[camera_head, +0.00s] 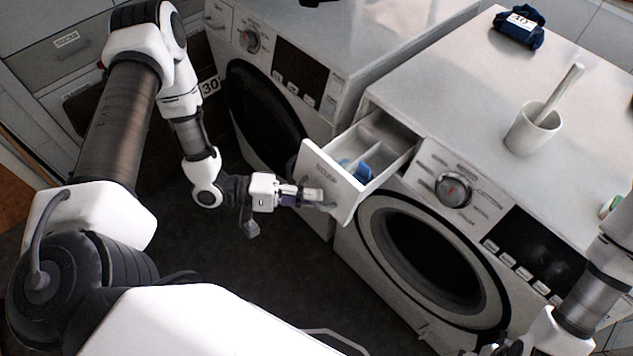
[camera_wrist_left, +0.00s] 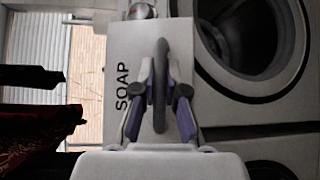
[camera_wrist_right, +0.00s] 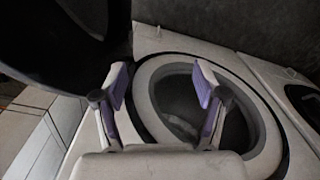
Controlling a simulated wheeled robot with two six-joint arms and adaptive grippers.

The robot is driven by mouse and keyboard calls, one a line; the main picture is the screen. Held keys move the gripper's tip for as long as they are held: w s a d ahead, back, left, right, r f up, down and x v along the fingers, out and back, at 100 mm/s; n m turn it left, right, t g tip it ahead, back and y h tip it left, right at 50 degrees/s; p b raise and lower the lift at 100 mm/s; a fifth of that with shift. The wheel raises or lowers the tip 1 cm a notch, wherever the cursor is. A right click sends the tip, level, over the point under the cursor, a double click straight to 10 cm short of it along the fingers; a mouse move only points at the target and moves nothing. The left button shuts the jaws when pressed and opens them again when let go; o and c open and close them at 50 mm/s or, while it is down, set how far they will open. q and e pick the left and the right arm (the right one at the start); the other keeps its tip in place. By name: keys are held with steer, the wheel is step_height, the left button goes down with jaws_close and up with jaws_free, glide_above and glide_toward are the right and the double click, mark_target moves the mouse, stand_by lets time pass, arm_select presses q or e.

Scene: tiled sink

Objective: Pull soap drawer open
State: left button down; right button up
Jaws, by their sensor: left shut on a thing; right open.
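The soap drawer (camera_head: 323,178) is pulled out from the top left of the right washing machine (camera_head: 400,190). Its compartments show from above, with a blue insert (camera_head: 357,171) in one. My left gripper (camera_head: 318,196) is at the drawer's front. In the left wrist view, its fingers (camera_wrist_left: 160,105) are shut on the drawer's grey handle (camera_wrist_left: 160,70), beside the word SOAP on the white front (camera_wrist_left: 122,60). My right gripper (camera_wrist_right: 160,90) is open and empty, with a round washer door in view beyond it. In the head view it is mostly cut off at the lower right.
A second washing machine (camera_head: 290,75) stands to the left, close to the open drawer. A white cup with a stick (camera_head: 530,133) and a dark blue folded cloth (camera_head: 518,28) are on the right machine's top. Dark floor (camera_head: 270,260) is clear in front.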

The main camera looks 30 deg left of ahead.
arm_select(q)
steer(key=c, duration=1.2)
jaws_free()
steer(key=shift+a, duration=0.1)
steer(key=v, duration=1.1)
steer(key=shift+s+a, duration=0.2)
steer(key=shift+a, duration=0.15)
